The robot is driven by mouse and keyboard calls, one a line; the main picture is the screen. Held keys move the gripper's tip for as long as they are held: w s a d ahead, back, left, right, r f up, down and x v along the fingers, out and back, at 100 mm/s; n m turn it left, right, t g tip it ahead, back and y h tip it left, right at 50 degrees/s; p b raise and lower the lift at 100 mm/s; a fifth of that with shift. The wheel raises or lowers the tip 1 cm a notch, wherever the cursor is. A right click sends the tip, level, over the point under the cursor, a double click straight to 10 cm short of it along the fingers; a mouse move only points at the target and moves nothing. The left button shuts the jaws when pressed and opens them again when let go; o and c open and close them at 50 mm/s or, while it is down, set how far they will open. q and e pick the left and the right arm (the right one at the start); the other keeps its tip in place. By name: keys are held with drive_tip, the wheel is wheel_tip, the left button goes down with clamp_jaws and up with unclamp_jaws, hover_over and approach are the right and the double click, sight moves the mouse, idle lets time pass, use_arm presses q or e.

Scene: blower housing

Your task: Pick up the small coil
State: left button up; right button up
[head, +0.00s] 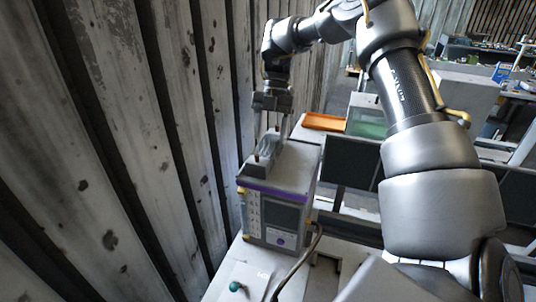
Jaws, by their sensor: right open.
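I cannot make out the small coil for certain in the head view. My right gripper (267,142) is open and points down over a grey box-shaped unit (280,218) with a purple stripe. Its two fingers are spread around or just above a small grey raised part (266,152) on top of the unit. I cannot tell whether they touch it, nor whether this part is the coil. My left gripper is not in view.
A plank wall (130,150) rises close on the left. A light bench surface (246,272) holds a small dark green knob-like piece (236,286). A dark cable (300,264) runs down beside the unit. An orange tray (323,122) lies behind, near dark panels (352,162).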

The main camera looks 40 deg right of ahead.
sight(268, 144)
drive_tip(key=p+x, duration=0.2)
drive_tip(key=x, duration=0.1)
drive_tip(key=shift+s+a+f, duration=0.15)
drive_tip(key=shift+a+f, duration=0.05)
drive_tip(key=shift+f, duration=0.35)
drive_tip(key=shift+a, duration=0.1)
drive_tip(key=shift+c, duration=0.3)
drive_tip(key=shift+c, duration=1.2)
drive_tip(key=c, duration=0.6)
drive_tip(key=shift+c, duration=0.2)
drive_tip(key=shift+r, duration=0.1)
